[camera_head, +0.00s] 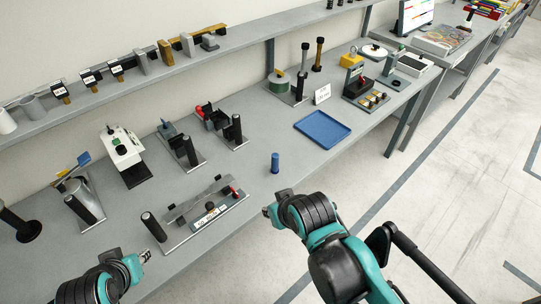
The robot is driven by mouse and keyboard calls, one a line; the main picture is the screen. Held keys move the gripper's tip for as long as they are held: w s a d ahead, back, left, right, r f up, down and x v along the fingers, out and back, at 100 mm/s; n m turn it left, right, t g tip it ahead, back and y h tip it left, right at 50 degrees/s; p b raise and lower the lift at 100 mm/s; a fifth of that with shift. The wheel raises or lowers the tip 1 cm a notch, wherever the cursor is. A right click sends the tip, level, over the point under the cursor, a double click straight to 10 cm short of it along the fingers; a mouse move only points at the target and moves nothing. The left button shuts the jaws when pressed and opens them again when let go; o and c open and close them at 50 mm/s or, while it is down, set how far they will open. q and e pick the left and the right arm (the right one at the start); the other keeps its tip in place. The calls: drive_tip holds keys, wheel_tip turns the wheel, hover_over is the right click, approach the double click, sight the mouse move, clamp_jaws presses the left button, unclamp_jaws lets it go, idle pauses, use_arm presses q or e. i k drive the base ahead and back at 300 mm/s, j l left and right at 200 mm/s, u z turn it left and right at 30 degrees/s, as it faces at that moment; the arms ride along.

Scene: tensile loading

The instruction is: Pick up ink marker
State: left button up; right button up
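A small blue upright cylinder (275,162) stands on the workbench near its front edge, left of the blue tray; it looks like the ink marker, though no label is readable. My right gripper (275,203) is in front of it, nearer the camera, and apart from it. My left gripper (143,257) is at the lower left by the bench's front edge, far from the cylinder. The fingers of both are small and partly hidden by their own wrists, so I cannot tell their opening. I see nothing held in either.
A blue tray (322,129) lies to the right of the cylinder. A long metal fixture (205,213) with black posts lies to its left. Several clamps and devices stand farther back, under a shelf (110,86). The bench around the cylinder is clear.

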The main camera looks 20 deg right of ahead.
sight(275, 170)
drive_tip(key=i+l+u, duration=0.25)
drive_tip(key=l, duration=0.5)
drive_tip(key=l+u, duration=0.3)
drive_tip(key=l, duration=0.45)
